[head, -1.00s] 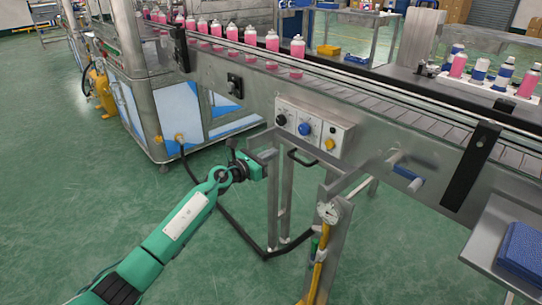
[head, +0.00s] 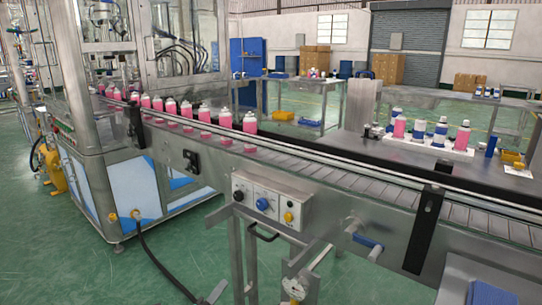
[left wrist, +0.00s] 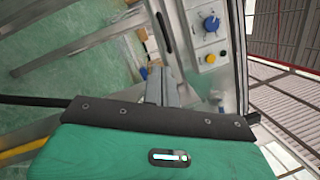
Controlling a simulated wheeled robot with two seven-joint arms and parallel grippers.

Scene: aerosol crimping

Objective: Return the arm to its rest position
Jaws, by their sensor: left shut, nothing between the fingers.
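My left gripper shows in the left wrist view (left wrist: 163,86), its grey fingers closed together with nothing between them. In the head view only what looks like its grey tip (head: 214,291) shows at the bottom edge, left of the conveyor's legs. The rest of the left arm is below the frame. The control box (head: 271,203), with a blue knob and a yellow button, is on the conveyor's front above and right of that tip. It also shows in the left wrist view (left wrist: 207,32). My right gripper is not in view.
The conveyor (head: 330,185) crosses the scene with a row of pink cans (head: 205,113). A blue-handled crank (head: 366,240) sticks out of its front. A black hose (head: 165,262) hangs down to the green floor (head: 90,280), which is open at lower left.

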